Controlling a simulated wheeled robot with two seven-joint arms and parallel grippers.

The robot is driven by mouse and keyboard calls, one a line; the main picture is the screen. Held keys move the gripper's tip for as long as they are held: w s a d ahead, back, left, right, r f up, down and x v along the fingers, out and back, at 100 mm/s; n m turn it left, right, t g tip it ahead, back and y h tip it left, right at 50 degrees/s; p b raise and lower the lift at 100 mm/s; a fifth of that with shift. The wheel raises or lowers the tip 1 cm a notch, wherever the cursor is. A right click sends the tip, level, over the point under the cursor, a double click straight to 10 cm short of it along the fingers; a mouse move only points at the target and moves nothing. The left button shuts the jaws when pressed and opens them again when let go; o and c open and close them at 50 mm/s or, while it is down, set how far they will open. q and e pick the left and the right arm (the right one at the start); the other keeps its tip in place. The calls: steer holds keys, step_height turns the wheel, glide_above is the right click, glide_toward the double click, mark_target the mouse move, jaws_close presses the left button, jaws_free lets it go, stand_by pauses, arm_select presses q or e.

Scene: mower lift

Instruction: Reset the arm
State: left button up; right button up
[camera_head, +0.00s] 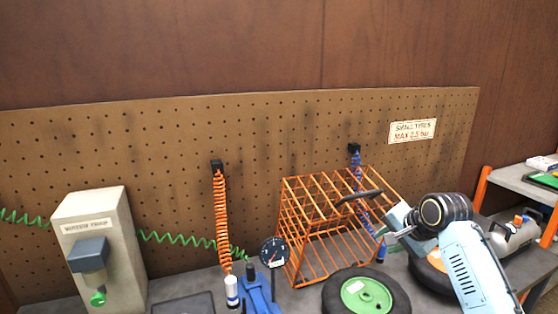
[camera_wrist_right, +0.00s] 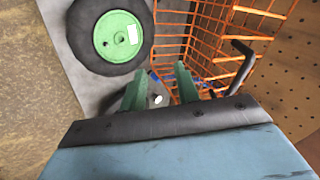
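My right arm comes in from the lower right in the head view. Its gripper (camera_head: 388,236) is in front of the right side of the orange wire cage (camera_head: 300,236), above the bench. In the right wrist view the two green fingers of this gripper (camera_wrist_right: 160,72) stand apart, with a gap between them. I see nothing clearly held; a dark part with a white tip shows behind the fingers. A blue coiled hose (camera_head: 357,172) hangs close to the gripper, its lower end partly beside the fingers. My left gripper is not in view.
A black tyre with a green hub (camera_head: 366,295) lies on the bench; it also shows in the wrist view (camera_wrist_right: 118,36). An orange-hubbed tyre (camera_head: 431,272) lies under my right arm. A water trap box (camera_head: 108,245), orange hose (camera_head: 221,210) and gauge (camera_head: 273,251) stand left. The pegboard (camera_head: 150,150) is behind.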

steer(key=s+a+f+n+g+h, duration=0.1)
steer(key=s+a+f+n, duration=0.2)
steer(key=s+f, duration=0.55)
steer(key=s+a+f+n+g, duration=0.15)
steer(key=s+f+n, duration=0.25)
steer(key=s+f, duration=0.45)
steer(key=s+a+n+g+h, duration=0.1)
steer(key=s+n, duration=0.4)
steer(key=s, duration=1.9)
step_height(320, 180, down, 30)
steer(key=g+b, duration=0.2)
steer(key=b, duration=0.5)
steer(key=s+d+f+b, duration=0.1)
steer(key=s+f+b, duration=0.2)
steer(key=s+f, duration=0.5)
steer(key=s+d+f+b, duration=0.1)
steer(key=s+f+b, duration=0.2)
steer(key=s+f, duration=0.6)
step_height(320, 180, down, 7)
steer(key=shift+s+d+f+n+g+b, duration=0.1)
steer(key=shift+s+d+n+g+b, duration=0.15)
steer(key=shift+n+g+b, duration=0.2)
